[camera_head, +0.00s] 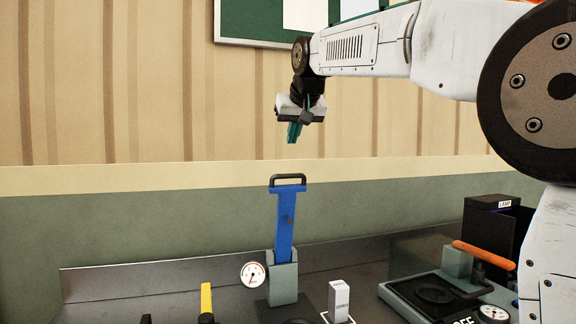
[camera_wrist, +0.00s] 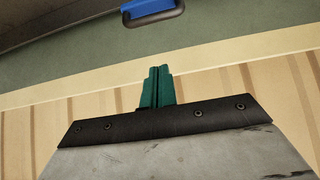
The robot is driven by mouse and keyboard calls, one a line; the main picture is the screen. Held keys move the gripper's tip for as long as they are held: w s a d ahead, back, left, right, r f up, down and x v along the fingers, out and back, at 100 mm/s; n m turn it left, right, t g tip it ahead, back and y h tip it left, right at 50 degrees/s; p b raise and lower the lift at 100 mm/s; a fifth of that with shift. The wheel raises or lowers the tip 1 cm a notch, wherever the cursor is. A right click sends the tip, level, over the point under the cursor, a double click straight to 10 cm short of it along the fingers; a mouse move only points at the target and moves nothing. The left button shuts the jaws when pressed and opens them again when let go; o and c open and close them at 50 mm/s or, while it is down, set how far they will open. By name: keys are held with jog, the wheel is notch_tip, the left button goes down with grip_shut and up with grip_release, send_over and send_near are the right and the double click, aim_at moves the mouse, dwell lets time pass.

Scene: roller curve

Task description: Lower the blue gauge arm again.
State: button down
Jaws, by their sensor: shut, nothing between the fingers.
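The blue gauge arm (camera_head: 285,222) stands nearly upright in a grey block (camera_head: 283,283) on the bench, with a black handle (camera_head: 288,179) across its top. A round white gauge dial (camera_head: 252,274) sits just left of the block. My gripper (camera_head: 294,133) is above the handle and apart from it, its teal fingers pointing down, shut and empty. In the wrist view the shut fingers (camera_wrist: 158,85) show at the middle, and the black handle (camera_wrist: 153,16) with a bit of blue shows at the top edge.
A yellow lever (camera_head: 206,299) stands to the left and a small white block (camera_head: 339,297) to the right. Further right are an orange-handled device (camera_head: 484,255) and a black box labelled LAMP (camera_head: 495,225). Open air surrounds my gripper before the wall.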

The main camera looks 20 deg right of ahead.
send_over(287, 185)
notch_tip(287, 185, down, 8)
jog(key=shift+r, duration=0.1)
jog(key=shift+s+f, duration=0.3)
jog(key=shift+s, duration=0.15)
